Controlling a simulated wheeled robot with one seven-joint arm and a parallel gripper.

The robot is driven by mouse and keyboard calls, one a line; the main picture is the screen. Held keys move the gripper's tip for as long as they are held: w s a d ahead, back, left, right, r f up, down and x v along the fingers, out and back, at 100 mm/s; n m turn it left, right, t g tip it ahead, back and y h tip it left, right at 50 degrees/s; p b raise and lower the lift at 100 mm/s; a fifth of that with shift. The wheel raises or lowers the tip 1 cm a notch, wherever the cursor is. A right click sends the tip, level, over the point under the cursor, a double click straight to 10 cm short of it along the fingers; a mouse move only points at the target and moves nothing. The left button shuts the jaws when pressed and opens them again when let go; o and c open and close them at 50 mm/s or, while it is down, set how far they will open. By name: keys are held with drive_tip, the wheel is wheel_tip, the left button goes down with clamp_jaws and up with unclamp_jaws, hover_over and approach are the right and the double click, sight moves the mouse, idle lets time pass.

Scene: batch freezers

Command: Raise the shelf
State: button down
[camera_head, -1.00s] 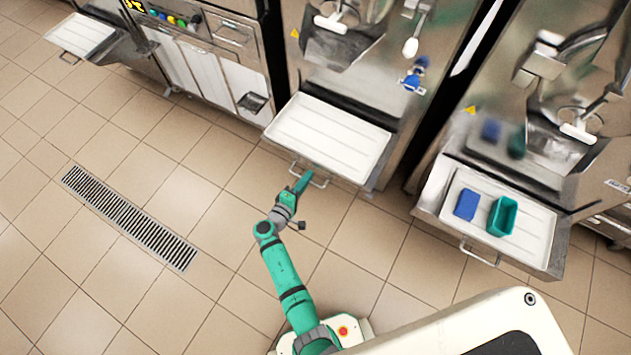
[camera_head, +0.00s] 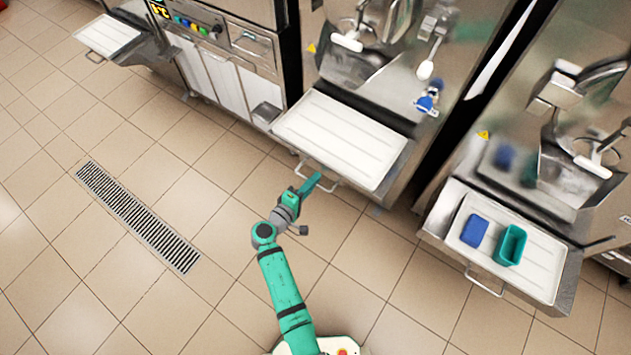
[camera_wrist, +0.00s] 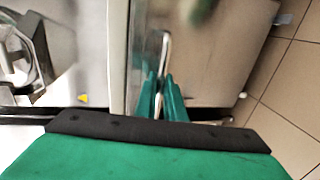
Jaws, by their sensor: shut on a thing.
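The shelf (camera_head: 342,132) of the middle freezer is a white ribbed tray in a steel frame. Its front handle (camera_head: 302,170) is a thin metal bar. In the wrist view my gripper (camera_wrist: 161,84) is shut on the bar of the handle (camera_wrist: 164,48), which runs between the two fingers. The exact contact at the fingertips is small and blurred. How far the shelf is tilted cannot be told.
The right freezer has a similar shelf (camera_head: 540,262) bearing a blue block (camera_head: 474,231) and a green tub (camera_head: 510,245). Another white shelf (camera_head: 107,35) juts out at far left. A floor drain (camera_head: 137,217) lies left of my arm. The tiled floor there is clear.

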drive_tip(key=c, duration=1.9)
unclamp_jaws()
drive_tip(key=shift+w+r, duration=0.1)
drive_tip(key=shift+r, duration=0.35)
drive_tip(key=shift+o, duration=0.2)
drive_tip(key=shift+f, duration=0.15)
drive_tip(key=v, duration=1.1)
drive_tip(key=shift+f, duration=0.1)
